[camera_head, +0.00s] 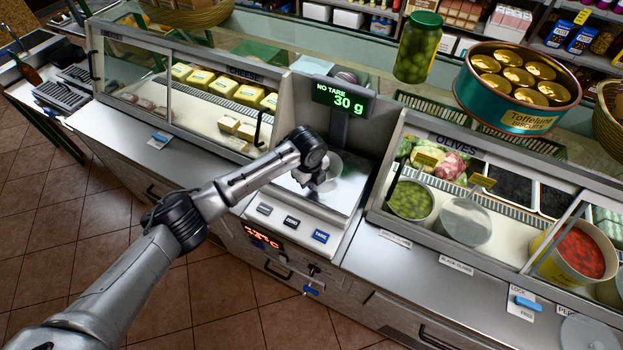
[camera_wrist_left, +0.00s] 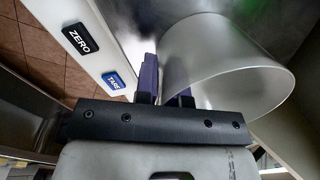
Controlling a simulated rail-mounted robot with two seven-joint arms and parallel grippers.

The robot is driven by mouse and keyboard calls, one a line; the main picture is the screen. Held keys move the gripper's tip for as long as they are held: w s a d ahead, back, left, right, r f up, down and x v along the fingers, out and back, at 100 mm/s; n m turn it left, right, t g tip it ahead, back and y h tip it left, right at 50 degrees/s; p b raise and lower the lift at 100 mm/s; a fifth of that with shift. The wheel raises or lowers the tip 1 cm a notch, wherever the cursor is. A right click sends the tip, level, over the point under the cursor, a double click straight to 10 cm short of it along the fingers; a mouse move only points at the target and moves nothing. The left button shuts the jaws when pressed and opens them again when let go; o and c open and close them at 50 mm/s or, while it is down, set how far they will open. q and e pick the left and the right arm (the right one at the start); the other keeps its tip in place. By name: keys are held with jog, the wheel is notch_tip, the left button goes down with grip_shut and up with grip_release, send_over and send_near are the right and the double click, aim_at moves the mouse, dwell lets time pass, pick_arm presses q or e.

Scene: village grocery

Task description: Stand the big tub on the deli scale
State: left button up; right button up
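The big tub is a clear, empty, translucent container (camera_head: 346,173) on the steel plate of the deli scale (camera_head: 340,200). Its wide open mouth shows in the left wrist view (camera_wrist_left: 235,85). My left gripper (camera_head: 318,180) is at the tub, with its two purple fingers (camera_wrist_left: 166,88) on either side of the tub's wall, seemingly pinching it. The scale's green display (camera_head: 342,98) reads "NO TARE 30 g". My gripper hides part of the tub, and its base is hard to see. My right gripper is not in view.
Buttons (camera_head: 292,222) line the scale's front. The cheese case (camera_head: 225,90) stands left, the olives case (camera_head: 460,190) right, holding several containers. A jar of green olives (camera_head: 417,50) and a biscuit tin (camera_head: 515,95) stand on the glass top.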

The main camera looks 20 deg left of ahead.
pick_arm(q)
jog(key=o, duration=0.4)
jog(key=shift+r, duration=0.15)
notch_tip(320, 180, up, 12)
jog(key=s, duration=0.1)
jog(key=shift+a+p, duration=0.15)
jog(key=shift+p, duration=0.3)
jog(key=s+d+f+n+t+h, duration=0.1)
jog(key=s+d+f+n, duration=0.3)
jog(key=s+f, duration=0.45)
jog(key=s+d+f+n+h, duration=0.1)
jog(key=s+d+f+n, duration=0.3)
jog(key=s+f, duration=0.45)
jog(key=s+a+n, duration=0.3)
jog(key=s+n, duration=0.1)
jog(key=s, duration=0.3)
jog(key=s+a+n+t+y, duration=0.1)
jog(key=s+a+n, duration=0.2)
jog(key=s+n, duration=0.2)
jog(key=s+a+n+y, duration=0.1)
jog(key=s+a+n, duration=0.2)
jog(key=s, duration=0.7)
jog(key=shift+s+a+r+n+t, duration=0.15)
jog(key=shift+s+r+n+t, duration=0.2)
jog(key=shift+n, duration=0.45)
